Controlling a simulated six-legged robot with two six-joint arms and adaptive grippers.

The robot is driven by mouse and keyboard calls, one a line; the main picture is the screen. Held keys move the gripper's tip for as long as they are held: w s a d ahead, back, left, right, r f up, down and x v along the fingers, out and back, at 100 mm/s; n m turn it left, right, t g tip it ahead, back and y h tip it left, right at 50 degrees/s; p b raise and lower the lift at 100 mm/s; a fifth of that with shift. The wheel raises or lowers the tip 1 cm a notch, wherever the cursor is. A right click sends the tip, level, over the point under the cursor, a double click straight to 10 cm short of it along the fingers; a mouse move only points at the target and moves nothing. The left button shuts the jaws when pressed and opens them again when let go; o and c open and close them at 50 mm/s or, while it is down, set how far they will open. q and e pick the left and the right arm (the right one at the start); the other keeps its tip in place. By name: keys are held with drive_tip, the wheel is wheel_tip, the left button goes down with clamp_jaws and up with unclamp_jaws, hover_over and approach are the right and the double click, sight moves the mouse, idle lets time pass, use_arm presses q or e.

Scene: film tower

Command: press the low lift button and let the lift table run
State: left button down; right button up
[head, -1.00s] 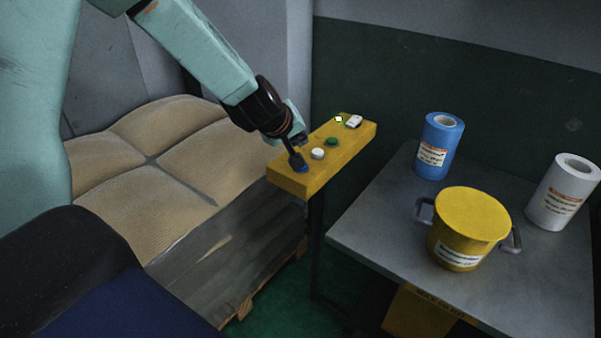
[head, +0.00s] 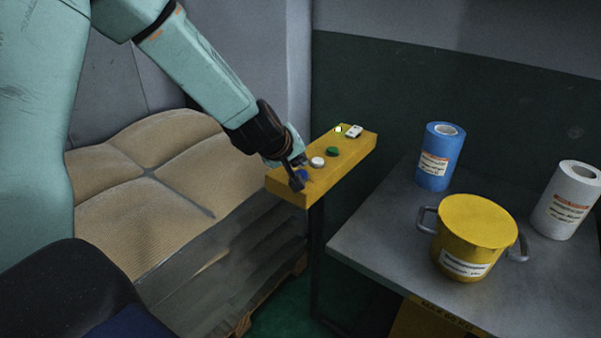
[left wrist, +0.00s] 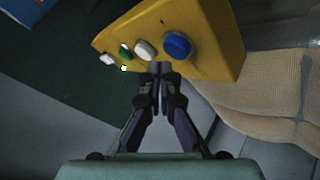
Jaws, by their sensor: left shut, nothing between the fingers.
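The yellow button box (head: 335,172) stands on a dark post. Along its top are a blue button (head: 302,174), a white button (head: 317,162), a green button (head: 332,151), a small lit lamp (head: 338,129) and a white switch (head: 355,131). Which is the low lift button cannot be read. My left gripper (head: 297,186) is shut and empty at the box's near end, by the blue button. In the left wrist view, the fingertips (left wrist: 160,68) are beside the box's edge, and the blue button (left wrist: 177,45) is uncovered. My right gripper is not in view.
A pallet load of tan sacks (head: 130,205) lies left of the box. To the right, a grey table (head: 385,235) carries a yellow pot (head: 475,240), a blue roll (head: 438,158) and a white roll (head: 568,203). Green floor shows between them.

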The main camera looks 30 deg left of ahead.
use_arm(q)
drive_tip(key=shift+w+f, duration=0.15)
drive_tip(key=shift+w, duration=0.05)
drive_tip(key=shift+s, duration=0.15)
idle(0.5)
drive_tip(key=shift+f, duration=0.15)
drive_tip(key=shift+f+b, duration=0.2)
drive_tip(key=shift+b, duration=0.1)
drive_tip(key=shift+f, duration=0.1)
